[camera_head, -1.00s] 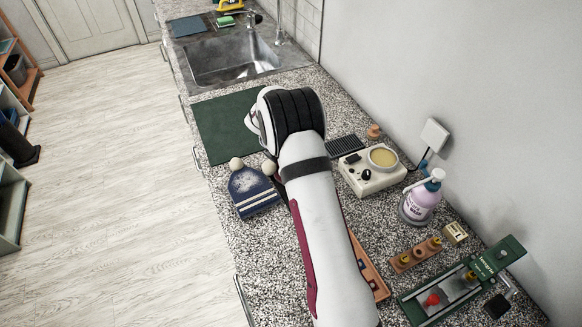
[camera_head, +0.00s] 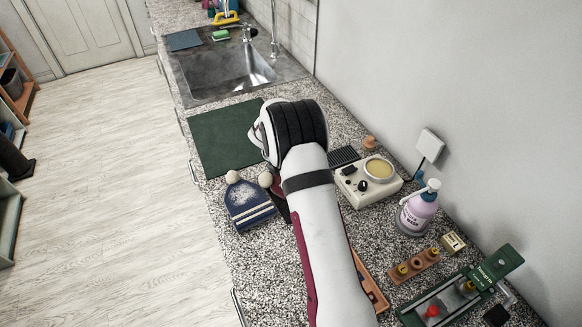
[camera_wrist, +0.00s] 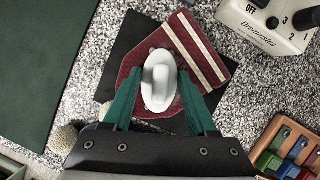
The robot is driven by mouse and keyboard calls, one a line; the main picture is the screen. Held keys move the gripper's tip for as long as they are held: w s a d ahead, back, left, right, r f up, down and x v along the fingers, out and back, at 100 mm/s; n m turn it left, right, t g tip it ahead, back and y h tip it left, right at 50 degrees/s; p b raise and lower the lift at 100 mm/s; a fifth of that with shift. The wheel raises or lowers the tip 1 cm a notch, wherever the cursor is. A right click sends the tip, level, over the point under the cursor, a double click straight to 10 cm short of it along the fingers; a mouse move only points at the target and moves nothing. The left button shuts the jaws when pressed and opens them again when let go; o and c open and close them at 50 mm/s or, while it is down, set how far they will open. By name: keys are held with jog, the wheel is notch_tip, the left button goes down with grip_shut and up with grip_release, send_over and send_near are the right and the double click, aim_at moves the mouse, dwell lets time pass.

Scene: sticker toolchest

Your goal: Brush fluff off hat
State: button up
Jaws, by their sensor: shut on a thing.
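A blue knitted hat (camera_head: 250,208) with pale stripes, a cream pompom and whitish fluff on its crown lies on the counter, left of my arm in the head view. A maroon hat (camera_wrist: 207,48) with cream stripes lies flat on a dark sheet (camera_wrist: 118,58) in the wrist view. In the head view my arm hides most of it. My gripper (camera_wrist: 158,80) has its green fingers closed on the sides of a white oval brush (camera_wrist: 160,82) with a raised grip. The brush is over the maroon hat's crown; whether its underside touches is hidden. Fluff there is hard to make out.
A dark green mat (camera_head: 222,135) lies beyond the hats. A cream dial device (camera_head: 368,182), a pump bottle (camera_head: 418,208), a wooden peg block (camera_head: 414,264) and a green case (camera_head: 455,300) stand right of my arm. The sink (camera_head: 235,68) is farther back.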

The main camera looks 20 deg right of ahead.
jog(key=shift+s+a, duration=0.3)
jog(key=shift+s, duration=0.55)
jog(key=shift+s+a, duration=0.35)
jog(key=shift+s, duration=0.5)
jog(key=shift+s+a, duration=0.3)
jog(key=shift+s, duration=0.55)
jog(key=shift+s+d, duration=0.3)
jog(key=shift+d, duration=0.4)
jog(key=shift+w+d, duration=0.55)
jog(key=shift+w, duration=0.85)
jog(key=shift+w+d, duration=0.5)
jog(key=shift+w, duration=0.95)
jog(key=shift+w+d, duration=0.55)
jog(key=shift+w, duration=0.85)
jog(key=shift+w+r, duration=0.1)
jog(key=shift+w, duration=0.05)
notch_tip(320, 180, up, 8)
jog(key=shift+r, duration=0.2)
